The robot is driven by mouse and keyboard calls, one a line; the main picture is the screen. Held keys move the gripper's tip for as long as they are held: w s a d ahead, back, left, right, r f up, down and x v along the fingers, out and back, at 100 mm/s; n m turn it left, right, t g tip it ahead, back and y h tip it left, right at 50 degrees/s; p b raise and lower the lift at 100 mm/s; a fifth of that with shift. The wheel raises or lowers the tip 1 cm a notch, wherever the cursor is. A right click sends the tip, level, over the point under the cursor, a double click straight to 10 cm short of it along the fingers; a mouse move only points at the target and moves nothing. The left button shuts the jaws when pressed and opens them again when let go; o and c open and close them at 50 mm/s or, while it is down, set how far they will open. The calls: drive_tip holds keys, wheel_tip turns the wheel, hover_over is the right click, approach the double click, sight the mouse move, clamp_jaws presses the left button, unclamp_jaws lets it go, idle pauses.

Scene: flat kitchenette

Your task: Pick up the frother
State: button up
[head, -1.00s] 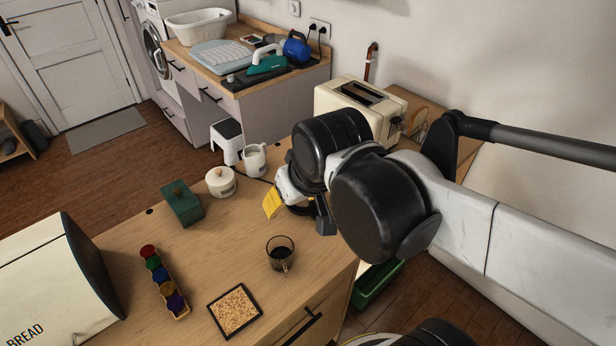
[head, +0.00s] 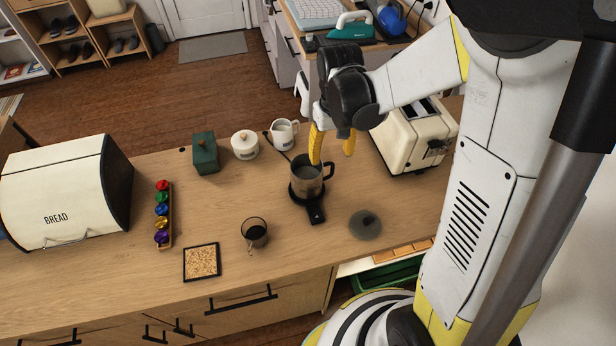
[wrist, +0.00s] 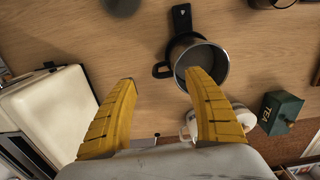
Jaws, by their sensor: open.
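The frother (head: 306,180) is a dark grey, open-topped metal jug with a black side handle, standing upright on a black base with a flat tab. In the wrist view the frother (wrist: 207,58) shows from above, its handle pointing left. My gripper (head: 332,157) is open and empty above and just behind the frother's handle side. In the wrist view my gripper (wrist: 160,76) has its two yellow fingers spread, with the handle showing between the tips and the right fingertip overlapping the jug's rim. I cannot tell whether it touches. A round grey lid (head: 365,225) lies apart on the counter.
The cream toaster (head: 408,140) stands right of the gripper. A white pitcher (head: 284,133), white sugar pot (head: 245,145) and green tea box (head: 205,153) stand behind left. A glass cup (head: 254,232), cork coaster (head: 201,262), capsule rack (head: 163,215) and bread box (head: 70,190) are left.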

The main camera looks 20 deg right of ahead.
sight(328, 165)
drive_tip(key=f, duration=0.1)
drive_tip(key=f+b, duration=0.1)
drive_tip(key=f, duration=0.3)
drive_tip(key=shift+w+a+f, duration=0.15)
drive_tip(key=shift+a, duration=0.1)
drive_tip(key=shift+f, duration=0.35)
drive_tip(key=shift+c, duration=0.3)
clamp_jaws()
drive_tip(key=shift+r, duration=0.25)
